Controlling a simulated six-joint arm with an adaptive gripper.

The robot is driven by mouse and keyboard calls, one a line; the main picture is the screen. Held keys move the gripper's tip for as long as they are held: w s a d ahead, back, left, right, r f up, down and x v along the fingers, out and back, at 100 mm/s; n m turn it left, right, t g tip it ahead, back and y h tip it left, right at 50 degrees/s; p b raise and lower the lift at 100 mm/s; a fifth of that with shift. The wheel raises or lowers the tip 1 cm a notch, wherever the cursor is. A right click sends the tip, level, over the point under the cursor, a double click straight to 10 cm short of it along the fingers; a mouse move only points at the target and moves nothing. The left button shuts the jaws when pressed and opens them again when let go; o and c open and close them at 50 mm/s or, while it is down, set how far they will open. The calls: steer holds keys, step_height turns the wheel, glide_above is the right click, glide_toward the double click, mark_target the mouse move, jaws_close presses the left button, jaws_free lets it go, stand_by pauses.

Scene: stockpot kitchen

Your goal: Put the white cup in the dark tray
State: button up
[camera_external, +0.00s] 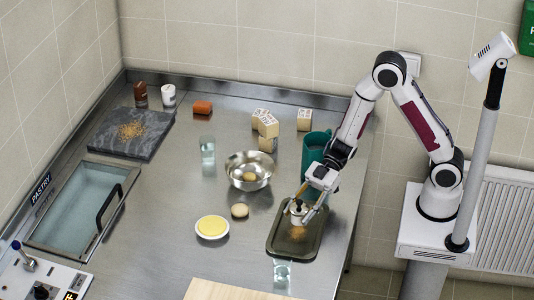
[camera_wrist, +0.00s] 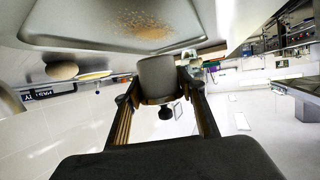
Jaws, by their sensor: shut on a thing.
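The white cup (camera_external: 296,216) is between the fingers of my gripper (camera_external: 306,208), at the far part of the dark tray (camera_external: 272,242). The tray (camera_wrist: 75,38) fills the top of that upside-down view, close to the cup's end. I cannot tell whether the cup touches the tray. Orange-brown crumbs (camera_external: 297,232) lie on the tray floor beside the cup.
A green pitcher (camera_external: 315,147) stands just behind my gripper. A metal bowl (camera_external: 249,170), a round tan item (camera_external: 240,211) and a yellow-filled dish (camera_external: 212,227) lie left of the tray. A clear glass (camera_external: 282,274) stands at its near edge.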

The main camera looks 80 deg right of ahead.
mark_target(299, 219)
steer(key=shift+f, duration=1.55)
steer(key=shift+f, duration=0.15)
steer(key=o, duration=1.5)
steer(key=shift+o, duration=0.2)
steer(key=shift+s+d+r, duration=0.1)
steer(key=shift+d+r, duration=0.25)
steer(key=shift+v, duration=5.6)
